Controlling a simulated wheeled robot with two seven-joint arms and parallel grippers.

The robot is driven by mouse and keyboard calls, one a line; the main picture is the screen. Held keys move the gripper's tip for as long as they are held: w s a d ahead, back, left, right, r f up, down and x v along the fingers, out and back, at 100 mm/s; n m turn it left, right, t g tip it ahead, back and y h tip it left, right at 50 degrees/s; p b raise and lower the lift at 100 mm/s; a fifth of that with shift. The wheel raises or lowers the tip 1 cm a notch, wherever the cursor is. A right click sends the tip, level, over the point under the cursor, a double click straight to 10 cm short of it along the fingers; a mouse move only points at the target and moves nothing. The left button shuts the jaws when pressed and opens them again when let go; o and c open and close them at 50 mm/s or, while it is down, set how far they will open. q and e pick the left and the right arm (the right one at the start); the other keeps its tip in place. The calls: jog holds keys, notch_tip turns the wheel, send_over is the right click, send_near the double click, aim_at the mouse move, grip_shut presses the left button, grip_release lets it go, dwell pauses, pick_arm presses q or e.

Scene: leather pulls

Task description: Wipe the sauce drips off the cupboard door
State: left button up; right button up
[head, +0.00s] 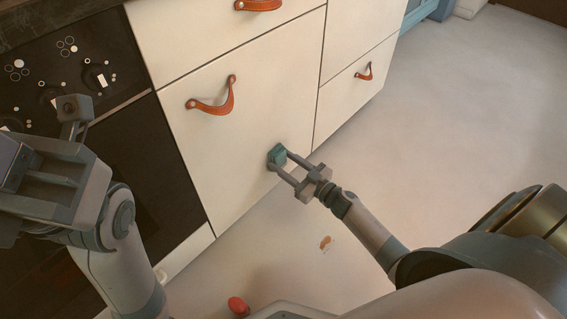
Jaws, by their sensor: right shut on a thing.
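The cream cupboard door (235,135) with a curved orange leather pull (215,106) is shut, right of the oven. My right gripper (279,162) is shut on a small teal sponge-like block (277,155). The block is at the lower right part of the door and appears to touch it. I see no clear sauce drips on the door; the block and fingers hide a small patch. My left gripper (45,145) is in front of the oven at the left, away from the door; its jaw opening is unclear.
A dark oven (130,125) with knobs stands left of the door. Above and right are more cream fronts with leather pulls (364,72). A brown smear (325,243) and a red rounded object (238,306) are on the pale floor. The floor at right is clear.

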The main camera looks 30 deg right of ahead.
aim_at(288, 143)
jog(key=shift+w+d, duration=0.35)
jog(key=shift+d, duration=0.4)
jog(key=shift+w+d, duration=0.3)
jog(key=shift+d, duration=0.45)
jog(key=shift+d, duration=0.1)
jog(key=shift+w+d+b, duration=0.15)
jog(key=shift+w+d, duration=0.15)
jog(key=shift+d, duration=0.35)
jog(key=shift+w+d+b, duration=0.15)
jog(key=shift+w+d, duration=0.1)
jog(key=shift+d, duration=0.35)
jog(key=shift+w+d+r, duration=0.15)
jog(key=shift+d, duration=0.2)
jog(key=shift+a, duration=0.1)
jog(key=shift+s+a+p, duration=0.4)
jog(key=shift+a+p, duration=0.2)
jog(key=shift+a, duration=0.2)
jog(key=shift+s+a+p, duration=0.4)
jog(key=shift+a+p, duration=0.2)
jog(key=shift+a, duration=0.2)
